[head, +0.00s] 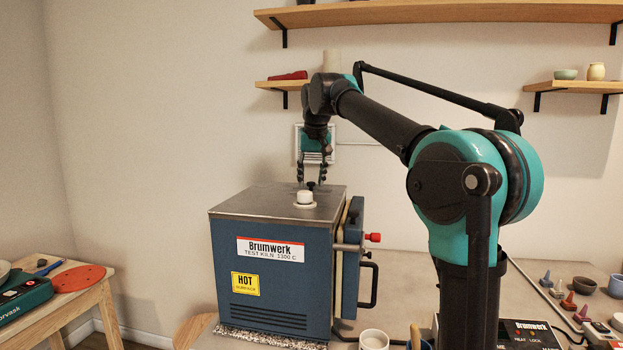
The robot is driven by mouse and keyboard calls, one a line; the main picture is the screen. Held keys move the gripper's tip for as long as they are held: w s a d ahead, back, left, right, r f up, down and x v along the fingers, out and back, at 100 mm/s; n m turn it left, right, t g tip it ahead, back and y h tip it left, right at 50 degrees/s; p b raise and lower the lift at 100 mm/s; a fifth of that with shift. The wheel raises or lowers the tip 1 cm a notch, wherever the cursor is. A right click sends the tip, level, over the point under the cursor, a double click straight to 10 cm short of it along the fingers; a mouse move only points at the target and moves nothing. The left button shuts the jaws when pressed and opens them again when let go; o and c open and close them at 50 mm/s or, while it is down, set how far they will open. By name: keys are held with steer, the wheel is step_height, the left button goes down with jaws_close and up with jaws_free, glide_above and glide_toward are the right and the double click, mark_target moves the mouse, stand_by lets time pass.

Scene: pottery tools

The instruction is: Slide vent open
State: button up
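The blue test kiln (270,265) stands on the table with a grey metal top. On the top sits a round white piece (305,198) on a pale flat ring. Just behind it is a small dark knob (311,186); I cannot tell which part is the sliding vent or how it is set. My gripper (311,180) points down over the back of the kiln top. Its two dark fingers are spread apart, one on each side of the dark knob in this view. Nothing shows held between them. I cannot tell whether the fingertips touch anything.
A pale framed panel (334,150) is on the wall behind my gripper. The kiln's right side has a red-tipped knob (373,237) and a black handle (374,285). A white cup (374,339) stands in front. Small cones (568,301) and bowls are at right; shelves hang above.

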jaws_close()
steer(key=d, duration=0.4)
steer(key=shift+s+d, duration=0.25)
steer(key=shift+s, duration=0.15)
steer(key=shift+o, duration=1)
jaws_free()
steer(key=shift+d, duration=0.1)
